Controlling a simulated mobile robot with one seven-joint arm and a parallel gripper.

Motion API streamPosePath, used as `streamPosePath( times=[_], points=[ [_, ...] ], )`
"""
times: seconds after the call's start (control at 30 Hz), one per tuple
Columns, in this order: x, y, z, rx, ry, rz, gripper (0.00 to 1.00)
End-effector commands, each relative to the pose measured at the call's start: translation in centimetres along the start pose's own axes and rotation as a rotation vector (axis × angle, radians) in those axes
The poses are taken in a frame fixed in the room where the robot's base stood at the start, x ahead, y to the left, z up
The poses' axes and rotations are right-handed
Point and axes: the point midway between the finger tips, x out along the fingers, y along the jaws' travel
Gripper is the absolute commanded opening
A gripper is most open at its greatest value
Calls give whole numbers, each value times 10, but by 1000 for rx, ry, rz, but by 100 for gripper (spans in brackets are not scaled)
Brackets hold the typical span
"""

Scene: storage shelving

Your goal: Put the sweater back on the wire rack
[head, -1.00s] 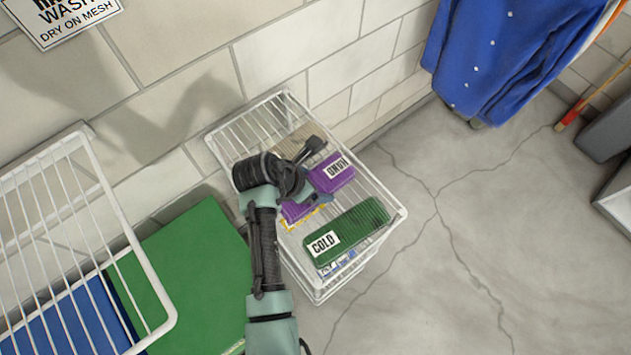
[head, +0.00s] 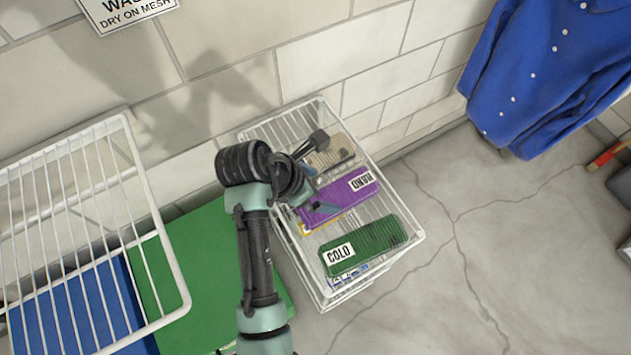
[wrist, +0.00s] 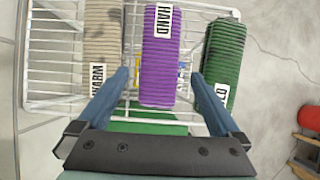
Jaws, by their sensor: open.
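A white wire rack (head: 412,228) stands low against the wall in the head view. On it lie three ribbed knit pieces side by side: a beige one labelled WARM (wrist: 102,35), a purple one labelled HAND (head: 345,203) and a green one labelled COLD (head: 372,243). I cannot tell which is the sweater. My gripper (wrist: 160,76) is open, its blue fingers on either side of the purple piece in the wrist view. I cannot tell whether they touch it. In the head view my gripper (head: 318,180) hides part of the purple and beige pieces.
Another white wire shelf (head: 165,250) is at the left, with green (head: 205,260) and blue (head: 75,310) flat surfaces below it. A blue buttoned garment (head: 535,75) hangs at the upper right. Cracked bare floor (head: 440,300) lies right of the rack.

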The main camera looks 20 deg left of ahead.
Motion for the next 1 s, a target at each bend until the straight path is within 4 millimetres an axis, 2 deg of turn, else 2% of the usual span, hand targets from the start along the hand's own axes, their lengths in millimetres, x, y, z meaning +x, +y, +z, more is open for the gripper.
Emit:
streamPosePath(
  times=[0.1,0.37,0.47,0.57,0.67,0.7,0.77,0.8,0.87,0.9,0.97,1.0],
  points=[
    [-14,1,0,-1,-1,2,100],
    [-23,4,5,29,-6,19,100],
    [-35,20,30,176,-28,109,100],
    [-64,46,80,464,-55,294,100],
    [-114,66,149,827,-59,556,100],
    [-138,70,177,969,-49,670,100],
    [-177,70,218,1170,-17,848,100],
    [-206,67,243,1295,14,973,100],
    [-251,56,279,1464,78,1168,100],
    [-282,45,300,1562,135,1304,100],
    [-330,24,326,1683,239,1510,100],
    [-361,8,340,1741,320,1644,100]
  ],
)
